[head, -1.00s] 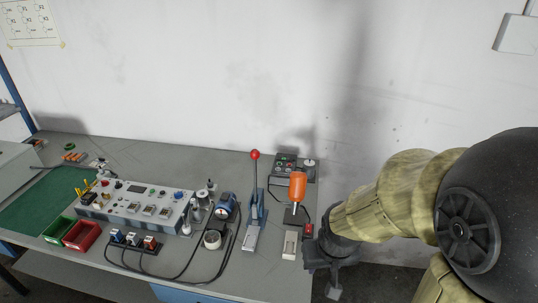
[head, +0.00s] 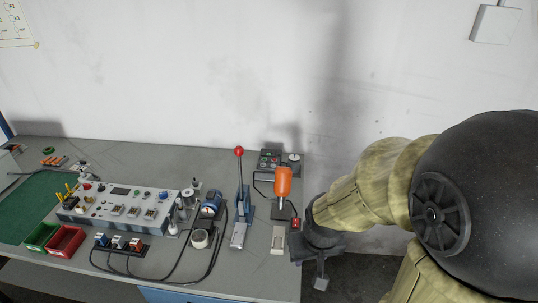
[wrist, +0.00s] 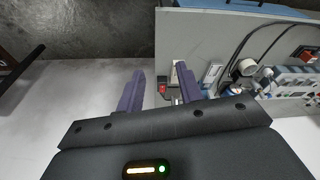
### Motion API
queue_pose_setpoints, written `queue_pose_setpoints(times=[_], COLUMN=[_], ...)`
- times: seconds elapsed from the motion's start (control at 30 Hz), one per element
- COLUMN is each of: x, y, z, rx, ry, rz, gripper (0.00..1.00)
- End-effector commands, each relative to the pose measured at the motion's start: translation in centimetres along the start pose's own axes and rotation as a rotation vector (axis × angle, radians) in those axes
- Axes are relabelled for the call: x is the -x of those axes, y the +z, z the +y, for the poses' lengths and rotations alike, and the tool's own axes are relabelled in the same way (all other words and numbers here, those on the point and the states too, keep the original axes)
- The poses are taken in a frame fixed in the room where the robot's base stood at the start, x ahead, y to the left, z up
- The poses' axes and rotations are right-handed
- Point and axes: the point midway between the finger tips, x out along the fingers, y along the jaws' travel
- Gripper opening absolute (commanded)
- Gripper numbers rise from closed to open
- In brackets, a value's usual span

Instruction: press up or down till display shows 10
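A grey control console (head: 125,208) with a small dark display (head: 120,190), knobs and buttons stands on the left part of the bench. The display's reading is too small to make out. A small dark button box (head: 270,160) stands at the back right of the bench; its labels cannot be read. My gripper (head: 321,272) hangs off the bench's right edge, apart from both. In the wrist view my gripper (wrist: 158,88) has its two fingers spread with nothing held, and the console (wrist: 296,82) shows at the far right.
A red-knobbed lever press (head: 241,205), an orange-handled tool (head: 283,182) and a small red switch (head: 295,223) stand between the console and my gripper. Green (head: 41,237) and red (head: 66,241) bins and cables lie at the front. The wall is behind; free floor is right of the bench.

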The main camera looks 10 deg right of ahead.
Motion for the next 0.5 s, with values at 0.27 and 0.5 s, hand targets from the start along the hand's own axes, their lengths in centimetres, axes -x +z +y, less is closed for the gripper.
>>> queue_pose_setpoints(times=[0.27,0.5], x=[0.0,0.0], y=[0.0,0.0], z=[0.0,0.0], rx=[0.0,0.0], ry=[0.0,0.0], rz=[0.0,0.0], gripper=[0.34,0.0])
